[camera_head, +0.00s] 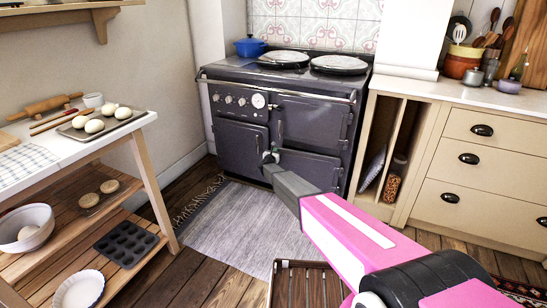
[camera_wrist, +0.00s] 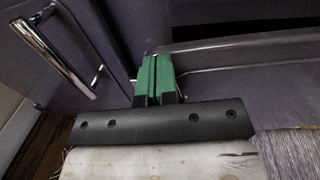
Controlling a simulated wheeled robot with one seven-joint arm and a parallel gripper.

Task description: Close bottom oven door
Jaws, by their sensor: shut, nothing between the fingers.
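The dark grey range cooker (camera_head: 232,108) stands against the back wall. Its bottom right oven door (camera_head: 318,168) lies below the upper right door (camera_head: 308,122), and a left door (camera_head: 238,145) is beside them. The bottom right door looks about in line with the front, but I cannot tell whether it is fully shut. My gripper (camera_head: 270,157) is at the bottom door's upper left edge, and my wrist hides part of that door. In the wrist view, the green fingertips (camera_wrist: 154,78) are together and empty, close to the door front. Whether they touch it is unclear.
A chrome handle (camera_wrist: 58,58) sticks out left of my fingers in the wrist view. A grey rug (camera_head: 235,230) lies before the cooker. A wooden table (camera_head: 150,185) stands left, cream drawers (camera_head: 470,150) right, and a slatted wooden seat (camera_head: 300,285) is near the front.

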